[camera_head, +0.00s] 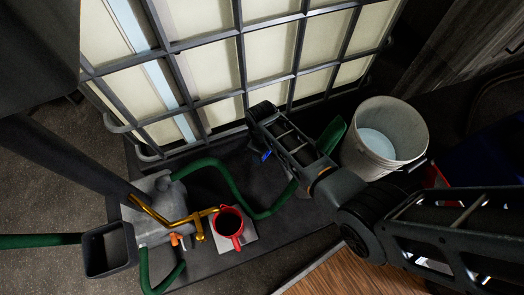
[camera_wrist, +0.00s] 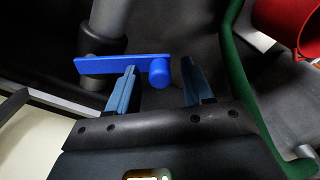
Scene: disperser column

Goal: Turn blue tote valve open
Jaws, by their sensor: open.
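The blue valve handle (camera_wrist: 105,65) is a flat bar with a round knob (camera_wrist: 159,72) at its right end, beside a grey pipe (camera_wrist: 108,22) in the wrist view. My gripper (camera_wrist: 158,82) is open, with one finger overlapping the bar and the other right of the knob. The knob lies in the gap; I cannot tell whether a finger touches it. In the head view a small bright blue piece (camera_head: 266,156) shows beside my arm, low by the caged tote (camera_head: 242,81). My arm hides the fingers and most of the valve there.
A white bucket (camera_head: 398,128) stands right of my arm. A green hose (camera_head: 225,178) runs left of it to a grey unit (camera_head: 157,200) with yellow pipes. A red cup (camera_head: 240,239) sits on a pale plate (camera_head: 247,219). The wooden surface (camera_head: 335,268) lies in front.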

